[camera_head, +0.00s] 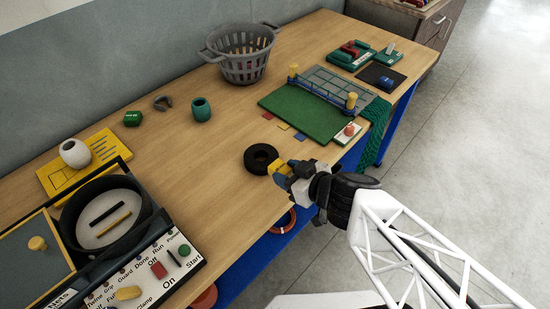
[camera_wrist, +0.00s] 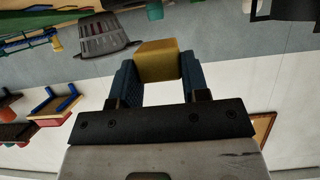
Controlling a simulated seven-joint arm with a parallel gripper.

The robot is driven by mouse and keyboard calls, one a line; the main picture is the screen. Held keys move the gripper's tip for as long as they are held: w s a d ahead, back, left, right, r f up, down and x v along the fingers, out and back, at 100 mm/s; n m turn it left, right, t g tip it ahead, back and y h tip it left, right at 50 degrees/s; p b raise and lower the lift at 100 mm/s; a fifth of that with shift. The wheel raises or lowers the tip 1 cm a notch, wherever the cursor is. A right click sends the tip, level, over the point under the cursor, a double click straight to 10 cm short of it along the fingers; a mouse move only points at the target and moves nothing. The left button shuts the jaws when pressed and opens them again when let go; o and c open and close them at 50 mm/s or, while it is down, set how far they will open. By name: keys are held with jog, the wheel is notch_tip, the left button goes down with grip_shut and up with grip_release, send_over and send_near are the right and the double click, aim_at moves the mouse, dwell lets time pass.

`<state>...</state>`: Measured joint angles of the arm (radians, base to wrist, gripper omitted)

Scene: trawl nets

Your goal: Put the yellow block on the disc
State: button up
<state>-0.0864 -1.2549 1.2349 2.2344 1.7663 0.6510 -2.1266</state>
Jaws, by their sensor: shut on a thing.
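My gripper (camera_head: 284,170) is shut on the yellow block (camera_head: 279,167). In the wrist view the yellow block (camera_wrist: 158,58) sits between the two blue fingers of my gripper (camera_wrist: 158,75). The block is held near the table's front edge, beside a black ring (camera_head: 260,158) that overlaps it closely in the head view; I cannot tell whether they touch. A pale round disc (camera_head: 90,238) lies inside a dark round rim at the left, far from my gripper. A dark bar and a yellow bar lie on it. I cannot make out the disc in the wrist view.
A switch panel (camera_head: 190,240) stands right of the dark rim. A grey basket (camera_head: 240,70), a teal pot (camera_head: 201,109) and a green block (camera_head: 132,118) stand further back. A green board (camera_head: 300,115) with a blue rail lies right. The wooden table's middle (camera_head: 190,160) is clear.

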jog(key=shift+w+a+f, duration=0.1)
jog(key=shift+w+a, duration=0.35)
jog(key=shift+w, duration=0.85)
jog(key=shift+w+a+f, duration=0.15)
jog(key=shift+w+a, duration=0.35)
jog(key=shift+w, duration=0.8)
jog(key=shift+w+a+f, duration=0.1)
jog(key=shift+w+a, duration=0.35)
jog(key=shift+w, duration=0.85)
jog(key=shift+f, duration=0.1)
jog(key=shift+f, duration=1.65)
jog(key=shift+f, duration=0.15)
jog(key=o, duration=0.9)
jog(key=shift+s+d+r, duration=0.1)
jog(key=shift+d+r, duration=0.05)
jog(key=shift+r, duration=0.1)
jog(key=shift+v, duration=5.75)
